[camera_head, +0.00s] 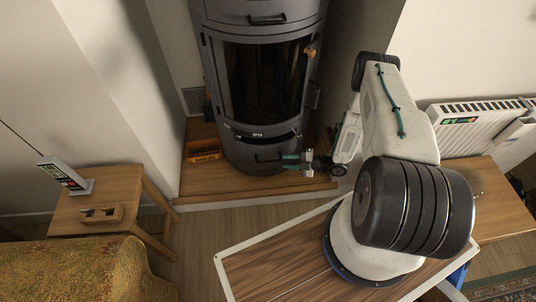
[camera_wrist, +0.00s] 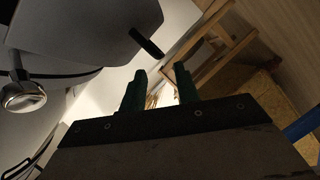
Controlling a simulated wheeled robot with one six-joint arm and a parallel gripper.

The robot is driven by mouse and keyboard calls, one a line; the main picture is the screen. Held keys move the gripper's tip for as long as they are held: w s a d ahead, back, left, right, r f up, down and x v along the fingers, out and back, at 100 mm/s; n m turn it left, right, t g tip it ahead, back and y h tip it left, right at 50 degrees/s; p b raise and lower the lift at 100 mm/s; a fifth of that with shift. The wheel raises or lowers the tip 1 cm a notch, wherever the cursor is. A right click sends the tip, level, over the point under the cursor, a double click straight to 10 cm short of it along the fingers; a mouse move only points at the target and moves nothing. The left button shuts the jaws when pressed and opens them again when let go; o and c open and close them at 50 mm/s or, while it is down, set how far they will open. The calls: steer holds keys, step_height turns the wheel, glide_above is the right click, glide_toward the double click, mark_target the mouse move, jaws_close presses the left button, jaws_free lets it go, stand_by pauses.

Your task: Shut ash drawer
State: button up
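The grey stove (camera_head: 265,75) stands on a wooden platform at the back. Its ash drawer (camera_head: 262,163) is low on the front, with a dark handle and a dark opening above the front panel; it looks partly pulled out. My gripper (camera_head: 286,162) is at the right side of the drawer front, its green fingers pointing left. In the wrist view my gripper (camera_wrist: 160,80) has its two fingers apart with nothing between them. A grey panel with a dark handle (camera_wrist: 147,42), probably the drawer front, is ahead of the fingers to the upper left; contact is not visible.
An orange box (camera_head: 204,152) lies left of the stove on the platform (camera_head: 225,185). A wooden side table (camera_head: 75,212) with a small display stands at the left. A radiator (camera_head: 475,125) is on the right wall. Floor in front of the platform is clear at centre left.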

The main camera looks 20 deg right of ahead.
steer(key=x, duration=0.8)
jaws_close()
